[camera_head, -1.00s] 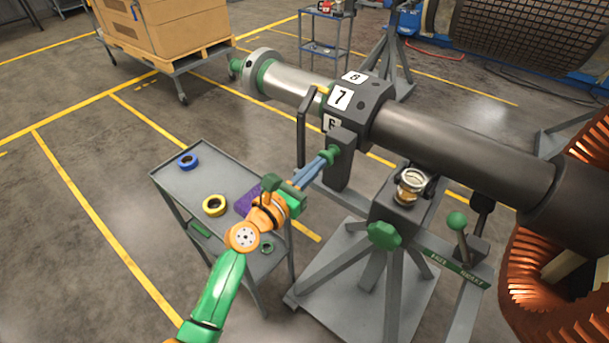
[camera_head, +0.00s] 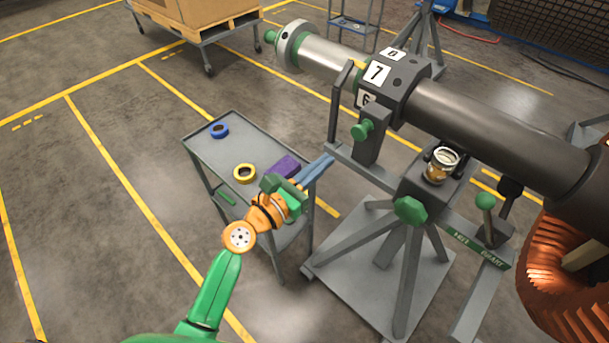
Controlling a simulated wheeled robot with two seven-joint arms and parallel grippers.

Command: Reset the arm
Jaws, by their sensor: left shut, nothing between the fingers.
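My left arm comes in from the bottom left, green with an orange wrist. Its left gripper (camera_head: 318,168) has blue-grey fingers that are shut with nothing between them. The fingertips are in the air, left of the rotor stand (camera_head: 383,200) and apart from its green knob (camera_head: 362,131). The stand carries a dark rotor shaft (camera_head: 490,125) with a numbered block (camera_head: 388,90) showing a 7. The gripper's body partly covers the near side of the cart. My right gripper is not in view.
A grey cart (camera_head: 215,160) holds a blue tape roll (camera_head: 219,130), a yellow tape roll (camera_head: 244,173) and a purple block (camera_head: 285,166). A glass jar (camera_head: 441,165) stands on the stand. Copper windings (camera_head: 565,250) are at right. Floor at left is clear.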

